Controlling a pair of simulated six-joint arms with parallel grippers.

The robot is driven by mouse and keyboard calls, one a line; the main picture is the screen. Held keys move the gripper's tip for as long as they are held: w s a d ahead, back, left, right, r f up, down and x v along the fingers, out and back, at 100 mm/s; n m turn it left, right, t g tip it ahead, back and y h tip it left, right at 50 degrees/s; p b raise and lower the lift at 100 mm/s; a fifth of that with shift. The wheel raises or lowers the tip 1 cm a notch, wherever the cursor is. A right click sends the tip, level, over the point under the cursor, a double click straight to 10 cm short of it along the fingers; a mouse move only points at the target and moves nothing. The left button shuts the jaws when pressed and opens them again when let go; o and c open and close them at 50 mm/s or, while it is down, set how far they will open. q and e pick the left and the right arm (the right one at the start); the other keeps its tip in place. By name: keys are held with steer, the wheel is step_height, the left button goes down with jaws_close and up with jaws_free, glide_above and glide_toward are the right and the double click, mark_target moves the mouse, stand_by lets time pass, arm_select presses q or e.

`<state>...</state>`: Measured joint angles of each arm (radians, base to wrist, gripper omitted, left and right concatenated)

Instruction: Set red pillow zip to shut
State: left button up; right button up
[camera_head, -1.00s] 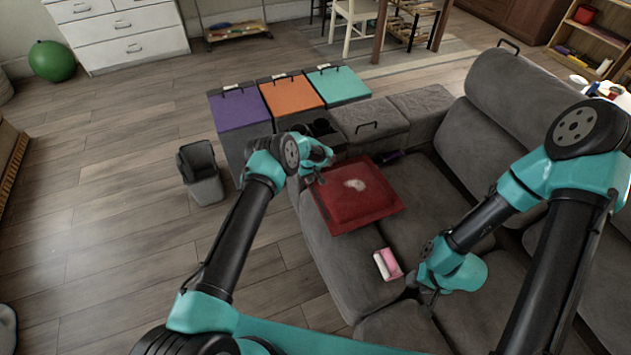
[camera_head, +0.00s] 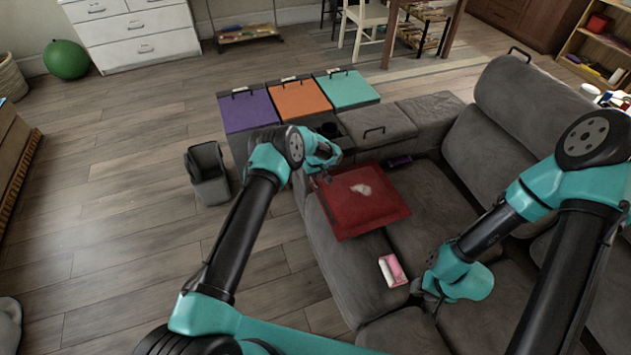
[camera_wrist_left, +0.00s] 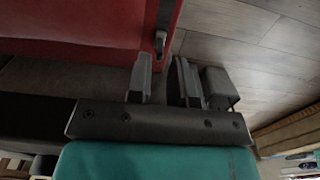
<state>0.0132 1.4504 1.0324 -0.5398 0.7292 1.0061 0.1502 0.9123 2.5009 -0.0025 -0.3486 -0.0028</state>
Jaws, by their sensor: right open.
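The red pillow (camera_head: 345,215) lies on the grey couch, with a pale patch on its top. In the left wrist view, the pillow (camera_wrist_left: 75,22) fills the upper left, with a small grey zip pull (camera_wrist_left: 160,42) at its edge. My left gripper (camera_head: 322,178) is at the pillow's left edge; in its wrist view, its two fingers (camera_wrist_left: 162,75) are a little apart, with the zip pull just beyond the gap. I see nothing held between them. My right gripper (camera_head: 424,292) is open above the near couch seat, right of the pink and white box.
A pink and white box (camera_head: 393,270) lies on the couch seat (camera_head: 358,278) near the pillow. Purple, orange and teal lidded bins (camera_head: 300,99) stand beyond. A grey bin (camera_head: 207,174) stands on the open floor at left.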

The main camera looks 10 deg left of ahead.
arm_select(q)
step_height(320, 180, up, 14)
stand_by(0.4)
stand_by(0.4)
steer(key=s+f+m+h, duration=0.2)
steer(key=s+f, duration=0.1)
steer(key=s, duration=1.2)
steer(key=s+f+m+h, duration=0.2)
steer(key=s+f, duration=0.2)
steer(key=s, duration=1)
steer(key=s+a+r, duration=0.1)
steer(key=s, duration=0.5)
steer(key=s+a+r+m, duration=0.1)
steer(key=s+r, duration=0.1)
steer(key=s, duration=0.5)
steer(key=shift+a+r+t, duration=0.15)
steer(key=shift+a+t, duration=0.25)
